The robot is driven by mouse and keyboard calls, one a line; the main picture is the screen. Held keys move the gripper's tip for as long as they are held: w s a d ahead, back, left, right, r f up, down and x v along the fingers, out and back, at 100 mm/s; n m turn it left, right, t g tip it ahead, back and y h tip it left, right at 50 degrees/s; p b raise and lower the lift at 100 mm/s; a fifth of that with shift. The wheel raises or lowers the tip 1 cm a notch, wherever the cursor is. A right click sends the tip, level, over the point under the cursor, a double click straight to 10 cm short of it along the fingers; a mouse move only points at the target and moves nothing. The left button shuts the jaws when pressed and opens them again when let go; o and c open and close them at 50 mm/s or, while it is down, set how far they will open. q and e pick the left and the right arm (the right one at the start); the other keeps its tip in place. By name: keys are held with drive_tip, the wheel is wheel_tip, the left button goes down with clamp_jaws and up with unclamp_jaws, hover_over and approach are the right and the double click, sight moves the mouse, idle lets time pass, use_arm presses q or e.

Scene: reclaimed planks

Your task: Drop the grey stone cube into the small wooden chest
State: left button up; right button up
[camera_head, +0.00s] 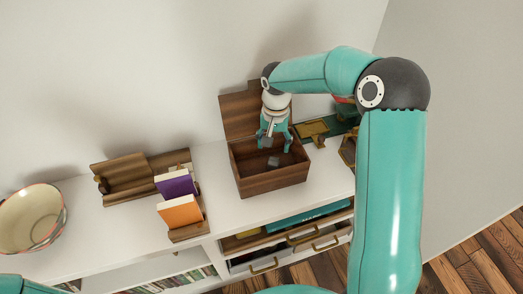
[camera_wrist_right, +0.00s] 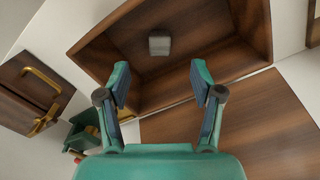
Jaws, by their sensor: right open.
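The small wooden chest (camera_head: 272,182) stands on the white cabinet top with its lid (camera_head: 240,114) raised at the back. The wrist view shows the chest's inside wall (camera_wrist_right: 238,58) and lid (camera_wrist_right: 232,125). The grey stone cube (camera_head: 273,161) is within the chest, below my right gripper (camera_head: 274,146). In the wrist view the cube (camera_wrist_right: 159,43) lies clear of both fingers, against the dark interior; whether it rests on the floor is hard to tell. My right gripper (camera_wrist_right: 164,92) is open and empty above the chest opening. My left gripper is not in view.
Left of the chest are a wooden bookend holder (camera_head: 188,231) with purple (camera_head: 176,184) and orange (camera_head: 180,211) books, a wooden rack (camera_head: 125,180) and a bowl (camera_head: 30,218). A brass-trimmed item (camera_head: 312,130) stands close to the chest's right. Brass-handled drawers (camera_head: 318,246) are below.

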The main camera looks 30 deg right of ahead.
wheel_tip(320, 180, up, 10)
drive_tip(key=shift+f, duration=0.25)
idle(0.5)
